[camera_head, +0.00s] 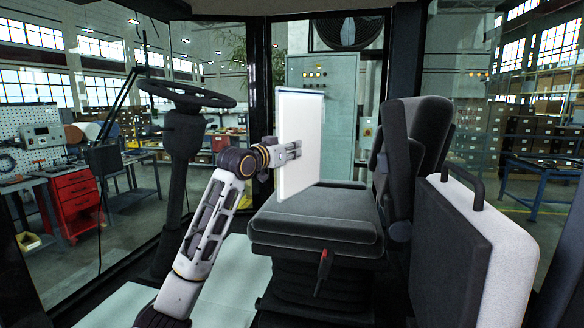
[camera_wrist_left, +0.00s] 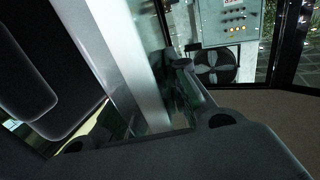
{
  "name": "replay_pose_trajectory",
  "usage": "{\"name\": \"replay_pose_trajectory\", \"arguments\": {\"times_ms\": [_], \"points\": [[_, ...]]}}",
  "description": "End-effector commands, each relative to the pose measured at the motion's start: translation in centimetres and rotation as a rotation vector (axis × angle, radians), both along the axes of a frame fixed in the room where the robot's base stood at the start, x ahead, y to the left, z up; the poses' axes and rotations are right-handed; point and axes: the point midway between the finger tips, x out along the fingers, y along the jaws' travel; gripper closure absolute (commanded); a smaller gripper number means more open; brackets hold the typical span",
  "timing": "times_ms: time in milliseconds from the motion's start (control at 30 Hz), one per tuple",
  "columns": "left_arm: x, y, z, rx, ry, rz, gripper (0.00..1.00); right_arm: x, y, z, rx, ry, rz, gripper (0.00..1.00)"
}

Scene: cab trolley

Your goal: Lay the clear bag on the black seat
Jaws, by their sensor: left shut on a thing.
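The clear bag (camera_head: 303,135) looks like a flat, whitish upright sheet with a blue strip along its top edge. My left gripper (camera_head: 291,152) is shut on its left side and holds it upright above the seat. The black seat (camera_head: 315,222) is below, with its cushion bare and its backrest (camera_head: 418,130) to the right. The bag's lower edge looks close to the cushion; I cannot tell whether they touch. In the left wrist view the bag (camera_wrist_left: 125,60) is a pale slanted band, with dark seat parts (camera_wrist_left: 30,70) at the left. My right gripper is not in view.
A steering wheel (camera_head: 187,94) on a dark column stands left of my left arm. A black and white case with a handle (camera_head: 480,240) stands right of the seat. A red lever (camera_head: 323,268) sits at the seat's front. Cab posts and glass surround the space.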

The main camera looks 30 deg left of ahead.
Motion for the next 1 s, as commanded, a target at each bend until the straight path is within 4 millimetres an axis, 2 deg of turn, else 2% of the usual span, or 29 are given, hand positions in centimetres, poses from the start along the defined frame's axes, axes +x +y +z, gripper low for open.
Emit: {"name": "replay_pose_trajectory", "arguments": {"times_ms": [200, 667, 1000], "points": [[0.0, 0.0, -1.0, 0.000, -0.002, 0.000, 1.00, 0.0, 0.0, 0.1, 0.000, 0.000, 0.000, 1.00], [0.0, 0.0, -1.4, -0.001, -0.002, 0.000, 1.00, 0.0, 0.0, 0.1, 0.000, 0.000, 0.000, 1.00], [0.0, 0.0, -4.1, 0.000, -0.001, 0.000, 1.00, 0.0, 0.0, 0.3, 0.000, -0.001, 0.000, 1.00]]}}
